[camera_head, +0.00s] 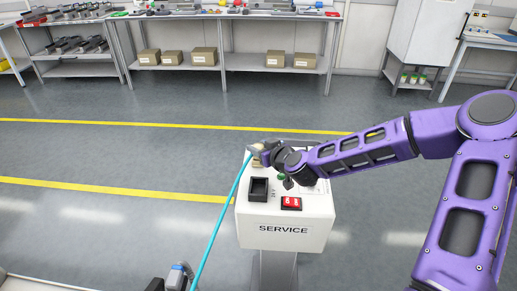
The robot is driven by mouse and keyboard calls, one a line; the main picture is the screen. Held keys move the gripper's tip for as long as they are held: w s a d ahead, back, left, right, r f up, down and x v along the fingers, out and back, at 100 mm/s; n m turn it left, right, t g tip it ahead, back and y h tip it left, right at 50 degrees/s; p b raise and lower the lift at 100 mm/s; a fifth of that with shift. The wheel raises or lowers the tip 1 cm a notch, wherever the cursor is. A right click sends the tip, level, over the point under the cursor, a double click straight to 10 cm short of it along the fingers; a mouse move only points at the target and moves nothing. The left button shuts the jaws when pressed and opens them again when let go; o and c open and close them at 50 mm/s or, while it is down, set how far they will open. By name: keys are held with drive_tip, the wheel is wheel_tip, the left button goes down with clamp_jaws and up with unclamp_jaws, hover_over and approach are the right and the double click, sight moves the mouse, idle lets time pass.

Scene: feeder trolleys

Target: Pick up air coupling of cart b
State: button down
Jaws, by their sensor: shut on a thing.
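My gripper (261,153) is over the back left corner of a white pedestal marked SERVICE (284,240). It is shut on the end of a light-blue hose (220,225). A small pale piece, seemingly the air coupling (256,149), shows at the jaws, but the gripper hides most of it. The hose runs from there down past the pedestal's left side to the bottom edge. Whether the coupling touches the pedestal top, I cannot tell. No label for cart b is in view.
The pedestal top carries a black open holder (259,188) and a red block (291,203). A grey-blue connector (177,277) is at the bottom left. Workbenches with boxes (204,56) stand along the back wall. The floor between yellow lines (110,189) is clear.

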sight(259, 145)
wheel_tip(259, 145, up, 9)
drive_tip(key=shift+r+p, duration=0.15)
drive_tip(key=shift+p, duration=0.75)
drive_tip(key=shift+r+p, duration=1.05)
drive_tip(key=shift+r, duration=0.7)
